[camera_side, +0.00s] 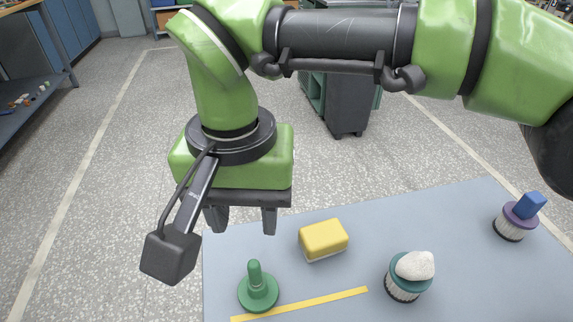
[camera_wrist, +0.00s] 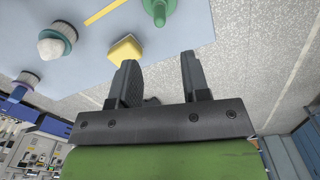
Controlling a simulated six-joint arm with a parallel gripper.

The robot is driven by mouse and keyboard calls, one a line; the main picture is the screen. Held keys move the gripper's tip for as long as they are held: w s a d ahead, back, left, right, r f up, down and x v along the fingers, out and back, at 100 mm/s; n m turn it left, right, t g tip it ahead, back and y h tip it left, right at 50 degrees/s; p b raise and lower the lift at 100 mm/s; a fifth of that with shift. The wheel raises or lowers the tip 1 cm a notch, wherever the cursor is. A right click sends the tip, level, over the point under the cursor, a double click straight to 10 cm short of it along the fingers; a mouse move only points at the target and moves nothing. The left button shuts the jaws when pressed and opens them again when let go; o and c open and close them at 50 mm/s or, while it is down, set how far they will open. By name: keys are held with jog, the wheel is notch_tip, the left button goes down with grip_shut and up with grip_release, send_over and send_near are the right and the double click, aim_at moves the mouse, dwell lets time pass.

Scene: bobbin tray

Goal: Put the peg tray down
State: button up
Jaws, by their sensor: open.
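A green round base with an upright peg (camera_side: 258,290), which looks like the peg tray, stands upright on the blue-grey table top (camera_side: 330,285) near its left front corner. It also shows at the top of the wrist view (camera_wrist: 158,12), partly cut off by the frame edge. My gripper (camera_side: 243,228) is open and empty, its fingers pointing down above the table's left edge, up and behind the peg tray and apart from it. In the wrist view, both fingers of my gripper (camera_wrist: 158,62) are spread with nothing between them.
A yellow block (camera_side: 324,240) lies right of the gripper. A ribbed teal-topped holder (camera_side: 403,287) bears a white stone (camera_side: 416,265). A purple-topped holder (camera_side: 511,225) bears a blue block (camera_side: 530,205) at the far right. A yellow strip (camera_side: 305,303) lies in front.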

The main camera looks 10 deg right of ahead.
jog(key=w+d+r+t+y, duration=0.2)
jog(key=w+d+r, duration=0.1)
jog(key=d+r, duration=1.4)
jog(key=s+d+f+t, duration=0.1)
jog(key=s+d+t, duration=0.1)
jog(key=s+d, duration=0.5)
jog(key=s+d+f+m+t, duration=0.1)
jog(key=s+d+f+t, duration=0.1)
jog(key=s+d, duration=0.6)
jog(key=shift+d+t, duration=0.6)
jog(key=shift+d, duration=0.25)
